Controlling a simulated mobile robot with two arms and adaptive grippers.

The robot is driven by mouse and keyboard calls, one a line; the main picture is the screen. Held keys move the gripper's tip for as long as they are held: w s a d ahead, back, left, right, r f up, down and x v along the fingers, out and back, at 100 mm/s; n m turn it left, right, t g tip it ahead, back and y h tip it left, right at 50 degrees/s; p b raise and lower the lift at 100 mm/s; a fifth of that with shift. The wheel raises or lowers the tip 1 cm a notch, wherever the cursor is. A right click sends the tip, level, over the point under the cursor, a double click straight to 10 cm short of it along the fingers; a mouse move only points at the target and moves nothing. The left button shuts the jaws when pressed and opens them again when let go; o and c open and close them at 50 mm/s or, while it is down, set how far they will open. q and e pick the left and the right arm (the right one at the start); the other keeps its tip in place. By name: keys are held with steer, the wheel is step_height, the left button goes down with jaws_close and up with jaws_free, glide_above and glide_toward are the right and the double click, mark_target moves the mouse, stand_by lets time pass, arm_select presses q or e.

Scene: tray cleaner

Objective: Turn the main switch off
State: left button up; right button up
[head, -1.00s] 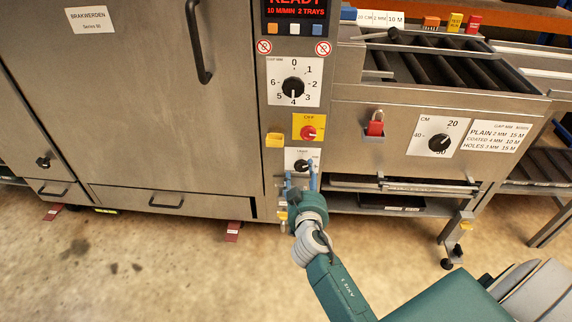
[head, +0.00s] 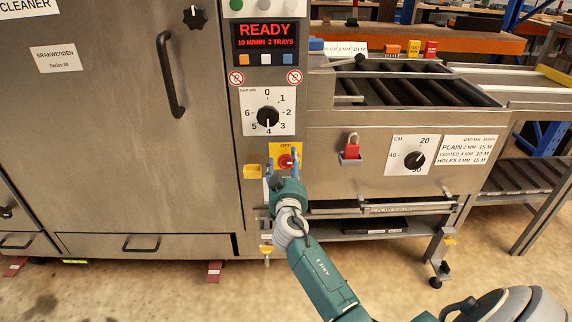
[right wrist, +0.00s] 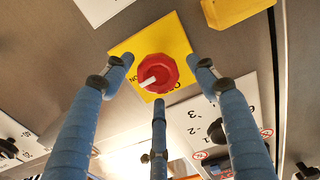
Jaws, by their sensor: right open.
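The main switch is a red knob (head: 285,161) on a yellow plate (head: 277,148) in the control column. In the right wrist view the red knob (right wrist: 157,73) sits on the yellow plate (right wrist: 180,36), and its white pointer mark (right wrist: 149,82) points to the side lettered ON. My right gripper (head: 282,158) is open just in front of the switch. In the right wrist view my right gripper (right wrist: 160,76) has its fingers spread around the knob, apart from it. My left gripper is not in view.
Above the switch is a gap dial (head: 268,117) and a red READY display (head: 266,36). A yellow block (head: 252,171) sticks out left of the switch. A red padlock (head: 351,149) and a cm dial (head: 413,160) are to the right.

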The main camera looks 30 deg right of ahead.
steer(key=shift+w, duration=0.15)
steer(key=shift+c, duration=0.5)
steer(key=c, duration=1)
